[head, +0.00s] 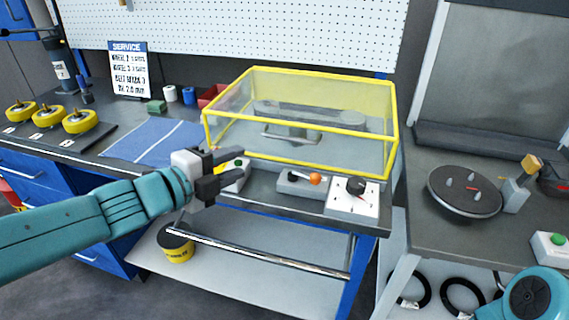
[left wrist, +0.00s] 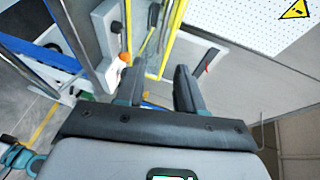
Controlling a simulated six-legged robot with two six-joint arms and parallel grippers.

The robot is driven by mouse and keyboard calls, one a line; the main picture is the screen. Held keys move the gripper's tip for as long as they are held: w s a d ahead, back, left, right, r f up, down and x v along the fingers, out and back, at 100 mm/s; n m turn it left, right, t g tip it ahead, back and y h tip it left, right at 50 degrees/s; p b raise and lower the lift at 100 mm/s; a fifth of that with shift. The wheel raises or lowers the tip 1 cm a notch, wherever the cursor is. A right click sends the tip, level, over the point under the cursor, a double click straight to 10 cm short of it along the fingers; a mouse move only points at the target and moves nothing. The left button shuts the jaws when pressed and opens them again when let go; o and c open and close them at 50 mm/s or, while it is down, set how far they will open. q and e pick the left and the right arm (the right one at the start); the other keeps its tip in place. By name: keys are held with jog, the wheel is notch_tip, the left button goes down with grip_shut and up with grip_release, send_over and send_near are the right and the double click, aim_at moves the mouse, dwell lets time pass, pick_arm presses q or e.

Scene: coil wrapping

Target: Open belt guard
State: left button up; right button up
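The belt guard (head: 388,152) is a clear box with a yellow frame, sitting down over grey machine parts on the bench, in the middle of the head view. Yellow bars of the guard (left wrist: 172,38) also show at the top of the left wrist view. My left gripper (head: 240,166) is at the guard's front left lower corner, with its fingers apart and nothing seen between them. The fingers (left wrist: 158,88) also stand apart in the left wrist view. I cannot tell whether a finger touches the frame. My right gripper is not in view.
A blue mat (head: 150,143) lies left of the guard. A round turntable (head: 464,192) stands on the right bench.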

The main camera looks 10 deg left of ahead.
aim_at(287, 139)
pick_arm(q)
jog(key=x, duration=0.5)
jog(key=b+x, duration=0.1)
jog(key=x, duration=0.4)
jog(key=b+x, duration=0.1)
jog(key=x, duration=0.4)
jog(key=shift+w+d+r, duration=0.15)
jog(key=shift+w, duration=0.3)
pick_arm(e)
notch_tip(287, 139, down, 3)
pick_arm(q)
grip_shut()
